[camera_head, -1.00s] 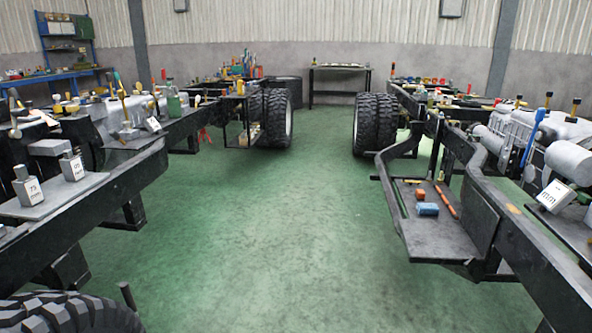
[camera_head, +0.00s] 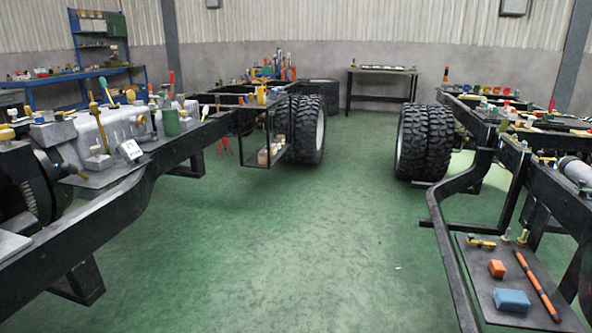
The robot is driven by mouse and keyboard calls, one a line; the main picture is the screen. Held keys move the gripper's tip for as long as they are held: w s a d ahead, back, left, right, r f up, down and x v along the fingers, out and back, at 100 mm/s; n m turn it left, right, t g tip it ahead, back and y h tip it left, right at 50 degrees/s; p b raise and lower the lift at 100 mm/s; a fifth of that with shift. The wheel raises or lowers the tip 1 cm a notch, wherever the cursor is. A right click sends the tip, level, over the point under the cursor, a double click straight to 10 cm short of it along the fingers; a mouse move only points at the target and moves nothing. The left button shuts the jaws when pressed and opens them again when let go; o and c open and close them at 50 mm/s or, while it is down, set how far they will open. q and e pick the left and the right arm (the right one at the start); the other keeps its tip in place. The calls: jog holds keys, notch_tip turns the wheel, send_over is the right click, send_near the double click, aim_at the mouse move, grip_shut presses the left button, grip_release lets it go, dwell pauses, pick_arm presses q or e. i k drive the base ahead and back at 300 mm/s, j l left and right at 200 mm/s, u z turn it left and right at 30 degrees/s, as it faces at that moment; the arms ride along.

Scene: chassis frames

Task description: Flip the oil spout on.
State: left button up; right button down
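I cannot pick out an oil spout with certainty. A green can-like container (camera_head: 171,119) stands on the left chassis frame, among small tools and yellow-topped parts; its top is too small to read. A grey engine block (camera_head: 105,127) lies just left of it. Neither of my grippers shows in the head view.
The left chassis frame (camera_head: 112,212) and right chassis frame (camera_head: 455,245) flank a clear green floor (camera_head: 300,245). Large tyres (camera_head: 306,128) and (camera_head: 427,140) stand further back. A dark tray (camera_head: 507,270) holds an orange block and a blue block. A table (camera_head: 381,87) stands at the back wall.

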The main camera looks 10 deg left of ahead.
aim_at(162, 95)
jog(key=i+j+u, duration=0.1)
jog(key=i+u, duration=0.2)
jog(key=i, duration=0.5)
jog(key=i+l+u, duration=0.1)
jog(key=i+u, duration=0.2)
jog(key=i, duration=0.5)
jog(key=i+j+z, duration=0.15)
jog(key=i, duration=1.3)
jog(key=l+u, duration=0.1)
jog(key=u, duration=1.9)
jog(key=k+j+u, duration=0.1)
jog(key=i+l+u, duration=0.1)
